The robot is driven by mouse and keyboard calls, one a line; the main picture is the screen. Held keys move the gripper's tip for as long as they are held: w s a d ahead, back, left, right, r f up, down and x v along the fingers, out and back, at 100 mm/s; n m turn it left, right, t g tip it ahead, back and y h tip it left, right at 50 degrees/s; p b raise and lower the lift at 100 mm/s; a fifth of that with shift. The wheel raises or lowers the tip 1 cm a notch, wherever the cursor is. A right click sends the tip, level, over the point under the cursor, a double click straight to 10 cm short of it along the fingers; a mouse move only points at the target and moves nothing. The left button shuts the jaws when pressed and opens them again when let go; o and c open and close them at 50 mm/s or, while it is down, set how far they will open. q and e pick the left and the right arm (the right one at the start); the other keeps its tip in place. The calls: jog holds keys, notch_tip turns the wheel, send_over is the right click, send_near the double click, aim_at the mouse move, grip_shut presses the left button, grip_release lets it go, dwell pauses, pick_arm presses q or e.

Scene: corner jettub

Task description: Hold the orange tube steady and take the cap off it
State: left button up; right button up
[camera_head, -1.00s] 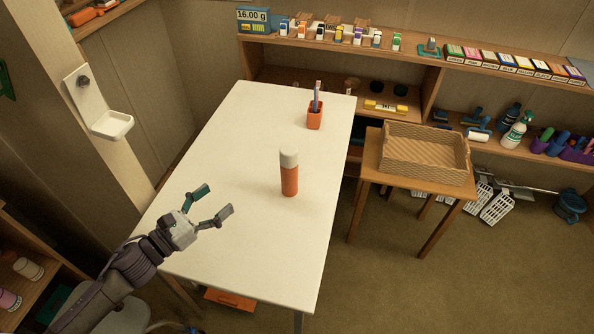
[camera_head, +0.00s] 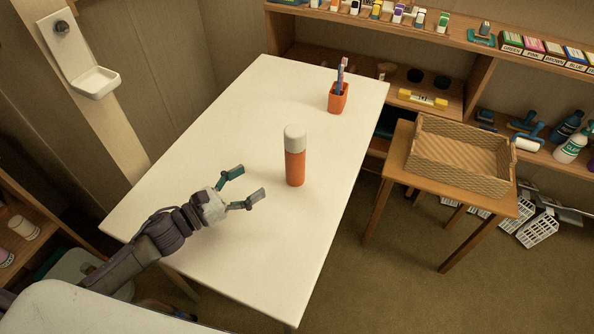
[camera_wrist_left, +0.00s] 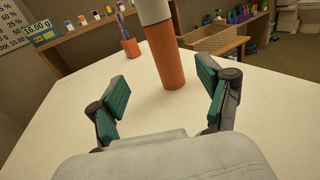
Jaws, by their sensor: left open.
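The orange tube (camera_head: 295,168) stands upright on the white table (camera_head: 215,130), with a pale grey-white cap (camera_head: 295,138) on its top. In the left wrist view the tube (camera_wrist_left: 168,65) stands ahead, between the lines of the two fingers, and the cap (camera_wrist_left: 152,10) is cut off by the top edge. My left gripper (camera_head: 249,186) is open and empty, to the left of the tube and apart from it. Its teal finger pads also show in the left wrist view (camera_wrist_left: 162,102). My right gripper is in neither view.
An orange cup (camera_head: 338,98) with pens stands near the table's far end. A wicker basket (camera_head: 462,181) sits on a small wooden table to the right. Shelves line the back wall. The table around the tube is clear.

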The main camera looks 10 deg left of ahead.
aim_at(289, 152)
pick_arm(q)
jog(key=x, duration=0.4)
jog(key=p+x, duration=0.1)
jog(key=x, duration=0.3)
jog(key=shift+w+d+f, duration=0.1)
jog(key=shift+w+f, duration=0.1)
jog(key=shift+d+f+p+x, duration=0.15)
jog(key=shift+p+x, duration=0.2)
jog(key=shift+x, duration=1)
jog(key=shift+d+f+p+x, duration=0.1)
jog(key=shift+f+p+x, duration=0.15)
jog(key=shift+x, duration=1.1)
jog(key=shift+s+a+r, duration=0.1)
jog(key=shift+s, duration=0.1)
jog(key=c, duration=1.3)
jog(key=shift+o, duration=0.2)
jog(key=shift+r, duration=0.15)
jog(key=shift+r, duration=0.25)
jog(key=r, duration=0.3)
jog(key=shift+s+d+r, duration=0.15)
jog(key=shift+d+r, duration=0.1)
jog(key=shift+r, duration=0.15)
jog(key=s+d+r+p, duration=0.1)
jog(key=s+d+r, duration=0.4)
jog(key=d, duration=0.4)
jog(key=shift+s+d+r, duration=0.3)
jog(key=shift+s+r, duration=0.05)
jog(key=shift+r, duration=0.4)
